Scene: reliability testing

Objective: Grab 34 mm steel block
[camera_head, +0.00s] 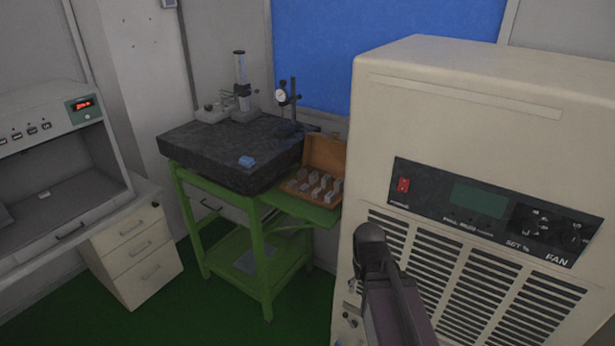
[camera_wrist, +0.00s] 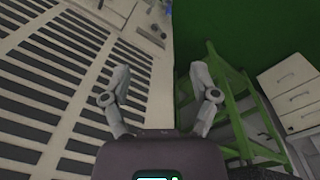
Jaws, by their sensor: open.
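Several small grey metal blocks (camera_head: 314,186) stand in an open wooden case (camera_head: 297,196) with its lid raised. The case sits on a green side shelf beside the black granite plate. I cannot tell which block is the 34 mm one. My gripper (camera_wrist: 160,85) is open and empty in the wrist view, its two fingers spread apart. It is far from the case, and its fingers do not show in the head view, where my arm is in front of the beige cabinet. The blocks cannot be made out in the wrist view.
The large beige cabinet (camera_head: 460,110) fills the right side, close to my arm. The granite plate (camera_head: 225,160) on a green stand (camera_head: 262,260) carries a blue item (camera_head: 247,161) and a dial gauge stand (camera_head: 287,105). White drawers (camera_head: 135,255) stand left. Some green floor is free.

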